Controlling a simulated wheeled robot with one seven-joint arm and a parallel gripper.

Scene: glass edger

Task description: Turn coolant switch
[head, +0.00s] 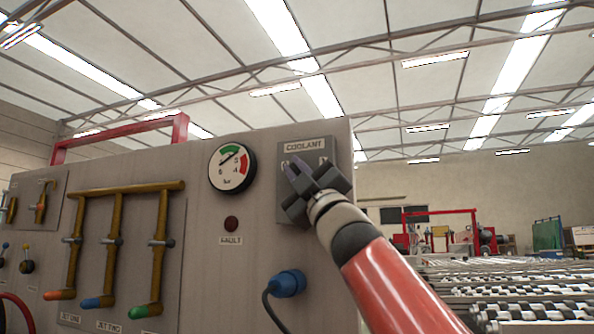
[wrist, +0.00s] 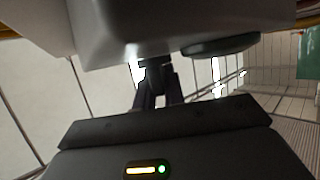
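The coolant panel (head: 318,148) is a grey plate labelled COOLANT at the upper right of the machine front. My gripper (head: 303,172) is in front of this plate, below the label, and covers most of its middle. In the head view I cannot make out the coolant switch behind the fingers. In the wrist view, my gripper (wrist: 157,88) has its two dark fingers close together with a narrow gap. A small dark part (wrist: 155,66) at their tips meets the grey machine face; it may be the switch. Whether the fingers clamp it is unclear.
A round pressure gauge (head: 232,167) is left of the panel, with a dark red fault lamp (head: 231,223) below it. A blue plug (head: 288,283) with a cable sits beneath my gripper. Brass pipes (head: 120,190) with coloured ends are at left. A roller conveyor (head: 520,290) stands at right.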

